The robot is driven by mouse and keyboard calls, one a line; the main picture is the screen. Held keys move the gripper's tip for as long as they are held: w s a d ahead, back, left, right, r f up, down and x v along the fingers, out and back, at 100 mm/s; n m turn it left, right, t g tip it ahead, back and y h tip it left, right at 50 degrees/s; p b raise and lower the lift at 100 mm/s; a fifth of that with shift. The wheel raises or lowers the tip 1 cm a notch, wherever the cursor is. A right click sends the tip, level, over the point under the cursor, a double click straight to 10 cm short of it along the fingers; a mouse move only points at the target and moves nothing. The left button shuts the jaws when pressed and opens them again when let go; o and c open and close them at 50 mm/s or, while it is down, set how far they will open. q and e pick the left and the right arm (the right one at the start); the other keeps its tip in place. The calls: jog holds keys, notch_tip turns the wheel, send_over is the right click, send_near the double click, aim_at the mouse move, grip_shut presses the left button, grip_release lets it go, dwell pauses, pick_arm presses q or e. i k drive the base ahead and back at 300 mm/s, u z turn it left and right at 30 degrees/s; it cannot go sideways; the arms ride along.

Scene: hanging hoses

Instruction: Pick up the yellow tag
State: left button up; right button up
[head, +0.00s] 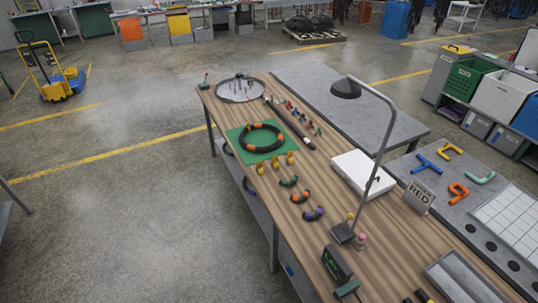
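Several small yellow pieces stand in a row on the wooden table just in front of the green mat: a left one (260,168), a middle one (276,163) and a right one (290,158). They are too small to tell whether one of them is the yellow tag. A black ring hose with orange bands (262,138) lies on the green mat (236,137). Neither of my grippers is in the head view.
The wooden table (330,215) also holds short dark hose pieces with green, orange and purple bands, a desk lamp (346,88), a white box (362,174) and a round grey tray (240,89). A sign reading RED (419,196) stands at right.

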aim_at(290, 154)
jog(key=u, duration=0.4)
jog(key=i, duration=0.65)
jog(key=u, duration=0.3)
